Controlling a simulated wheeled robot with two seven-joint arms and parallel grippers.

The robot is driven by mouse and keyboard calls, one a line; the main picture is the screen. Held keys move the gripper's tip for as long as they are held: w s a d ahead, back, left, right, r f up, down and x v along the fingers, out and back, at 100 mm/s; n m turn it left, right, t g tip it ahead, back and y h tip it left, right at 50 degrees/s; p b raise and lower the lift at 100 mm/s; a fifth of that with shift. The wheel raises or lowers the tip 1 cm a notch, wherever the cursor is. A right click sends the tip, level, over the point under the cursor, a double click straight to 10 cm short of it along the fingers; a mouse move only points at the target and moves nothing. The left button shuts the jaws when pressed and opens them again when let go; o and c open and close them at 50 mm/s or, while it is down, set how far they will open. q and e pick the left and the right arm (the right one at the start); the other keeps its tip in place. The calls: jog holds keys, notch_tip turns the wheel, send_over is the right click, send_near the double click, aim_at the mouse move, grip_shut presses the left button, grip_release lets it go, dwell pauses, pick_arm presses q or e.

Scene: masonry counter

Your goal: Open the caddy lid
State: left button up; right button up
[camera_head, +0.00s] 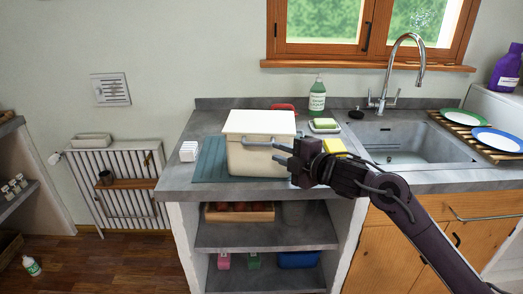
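The caddy (245,161) is a cream box with a white lid (258,121) on top and a grey handle along its upper front. It stands on a blue-grey mat on the counter. The lid lies flat and closed. My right gripper (279,153) is in front of the caddy's right front side, pointing left, close to the right end of the handle. Its two dark fingers look apart with nothing between them. I cannot tell whether a finger touches the caddy. The gripper hides the caddy's right front part. My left gripper is out of view.
A white block (188,151) stands left of the caddy. A red item (284,107) shows behind it. A green bottle (317,97), a soap dish (324,126) and a yellow sponge (334,146) are to the right, near the sink (405,155).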

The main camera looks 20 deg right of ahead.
aim_at(264, 145)
jog(key=x, duration=0.2)
jog(key=p+x, duration=0.1)
jog(key=x, duration=0.4)
jog(key=shift+w+a+r, duration=0.2)
jog(key=shift+w, duration=0.05)
jog(key=shift+c, duration=0.3)
grip_shut()
